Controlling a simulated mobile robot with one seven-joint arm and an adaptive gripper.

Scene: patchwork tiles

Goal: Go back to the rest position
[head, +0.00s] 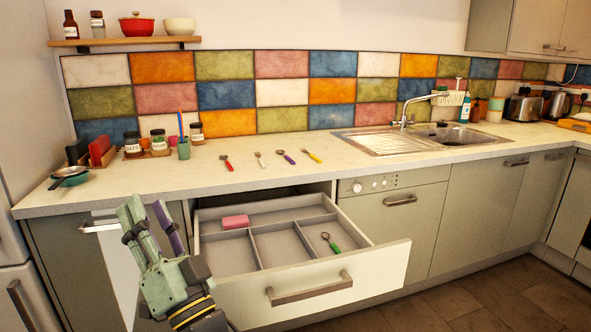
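My gripper (148,212) is at the lower left, in front of the counter and just left of the open drawer (375,262). Nothing shows between the fingers. The arm behind it runs out of the bottom of the picture. The gripper appears apart from the drawer, though it covers part of the drawer's left side.
The drawer holds a pink block (236,222) at the back left and a green-handled utensil (331,243) in the right compartment. Several utensils, including a red-handled one (227,163), lie on the counter (330,177). Floor is free at the lower right.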

